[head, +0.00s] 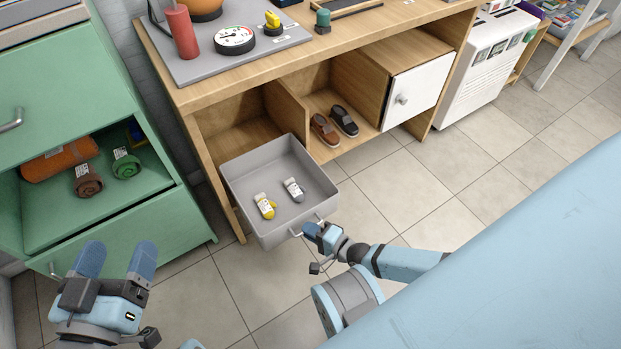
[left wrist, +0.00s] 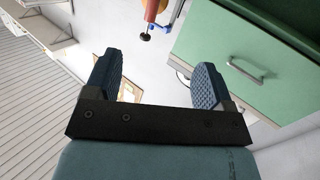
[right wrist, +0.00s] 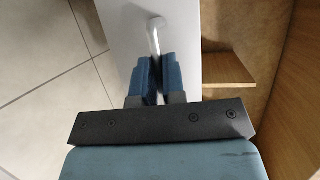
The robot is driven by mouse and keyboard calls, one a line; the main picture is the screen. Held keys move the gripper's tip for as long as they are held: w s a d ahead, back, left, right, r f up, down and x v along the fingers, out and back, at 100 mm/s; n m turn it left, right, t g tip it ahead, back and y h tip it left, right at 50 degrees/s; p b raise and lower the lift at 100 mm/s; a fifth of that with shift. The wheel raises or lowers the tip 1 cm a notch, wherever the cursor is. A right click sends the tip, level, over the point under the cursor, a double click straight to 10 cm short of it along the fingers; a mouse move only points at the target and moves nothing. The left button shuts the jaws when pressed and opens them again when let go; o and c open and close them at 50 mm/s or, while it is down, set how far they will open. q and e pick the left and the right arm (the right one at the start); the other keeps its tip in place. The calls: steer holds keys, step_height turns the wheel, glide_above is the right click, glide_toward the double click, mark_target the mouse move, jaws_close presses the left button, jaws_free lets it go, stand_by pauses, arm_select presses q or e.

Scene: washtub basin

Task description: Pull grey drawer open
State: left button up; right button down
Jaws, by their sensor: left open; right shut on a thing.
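The grey drawer (head: 262,229) is pulled well out of the wooden cabinet, and its inside shows. Two small bottles lie in it, one with yellow (head: 265,206) and one with grey (head: 294,190). My right gripper (head: 312,229) is at the drawer's front, shut on its handle (head: 297,233). In the right wrist view the fingers (right wrist: 157,76) are closed around the pale handle (right wrist: 155,36). My left gripper (head: 118,258) is open and empty, in front of the green cabinet at left; its spread fingers (left wrist: 155,85) also show in the left wrist view.
The green cabinet (head: 100,230) at left has an open compartment with rolled items. The wooden cabinet (head: 222,93) holds shoes (head: 334,125) in a cubby and a white door (head: 414,92). A light blue surface (head: 530,240) fills the lower right. Tiled floor (head: 390,215) is clear between.

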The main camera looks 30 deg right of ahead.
steer(key=shift+w, duration=0.1)
steer(key=c, duration=1.2)
jaws_free()
